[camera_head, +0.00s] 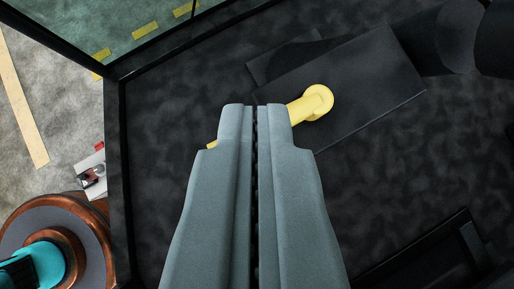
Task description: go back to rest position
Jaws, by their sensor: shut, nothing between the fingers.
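My gripper (255,108) is in the middle of the head camera view, pointing away from the camera. Its two grey fingers are shut together with nothing between them. Beyond the fingertips is a yellow handle-like part (318,101) on a dark flat box-shaped panel (375,80). The fingers hide part of the yellow piece, and a small bit of it shows to their left. I cannot tell whether the fingertips touch it.
A black frame (120,170) with a glass pane (150,25) runs along the left and top left. Outside it are a brown round object with a teal centre (45,262) and yellow floor marks (145,30). Dark mottled floor (165,110) surrounds the panel. A black frame-like part (440,250) lies at lower right.

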